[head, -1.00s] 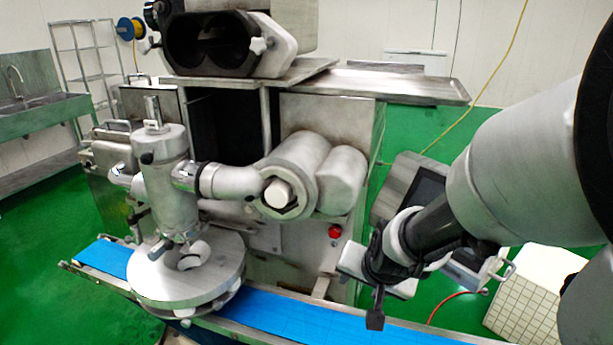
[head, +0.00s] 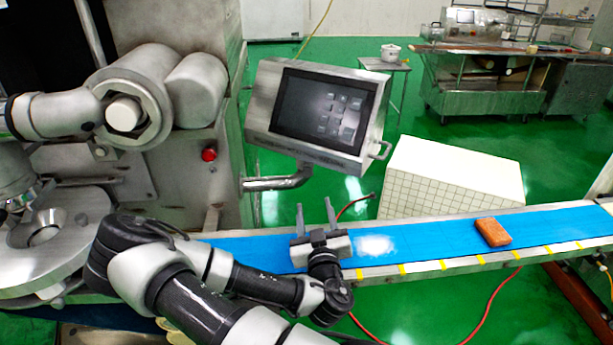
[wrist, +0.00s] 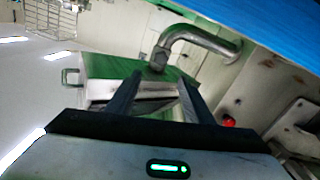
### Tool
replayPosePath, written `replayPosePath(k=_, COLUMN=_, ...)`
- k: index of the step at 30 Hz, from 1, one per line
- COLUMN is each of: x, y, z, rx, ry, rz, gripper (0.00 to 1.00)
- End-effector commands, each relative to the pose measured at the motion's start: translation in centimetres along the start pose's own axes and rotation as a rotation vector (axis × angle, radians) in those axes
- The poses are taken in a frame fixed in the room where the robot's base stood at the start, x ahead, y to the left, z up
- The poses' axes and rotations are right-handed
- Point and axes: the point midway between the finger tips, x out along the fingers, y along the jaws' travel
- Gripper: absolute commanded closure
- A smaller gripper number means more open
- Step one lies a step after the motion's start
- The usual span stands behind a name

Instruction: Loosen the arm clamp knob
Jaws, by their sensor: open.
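My gripper (head: 314,211) is open and empty above the blue belt, with its two fingers pointing up in the head view. Its fingers also show in the wrist view (wrist: 159,85). A pale round cap in a hexagonal collar (head: 124,113) is on the machine's arm at the left of the head view, well apart from my gripper. A bent metal support arm (head: 278,182) carries the control panel (head: 318,112); in the wrist view a pipe bend (wrist: 200,40) ends at a fitting (wrist: 158,58) beyond my fingers. I cannot tell which part is the clamp knob.
The blue conveyor belt (head: 430,241) crosses the front, with an orange-brown block (head: 493,232) on it. A red button (head: 209,154) is on the machine's side. A white tiled box (head: 450,180) stands behind the belt.

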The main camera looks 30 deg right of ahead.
Motion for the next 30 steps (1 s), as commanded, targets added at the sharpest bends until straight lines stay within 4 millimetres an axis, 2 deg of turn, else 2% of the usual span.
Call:
replayPosePath(k=5, x=1.8, y=-0.2, z=0.0, rx=-0.004, ry=0.011, rz=-0.009, gripper=0.53)
replayPosePath(k=21, x=13.2, y=-0.2, z=-0.1, rx=-0.007, ry=0.008, rz=-0.008, gripper=0.53)
replayPosePath(k=25, x=15.3, y=-0.2, z=-0.1, rx=-0.008, ry=0.006, rz=-0.008, gripper=0.53)
replayPosePath(k=30, x=16.9, y=-0.2, z=-0.1, rx=-0.007, ry=0.006, rz=-0.007, gripper=0.53)
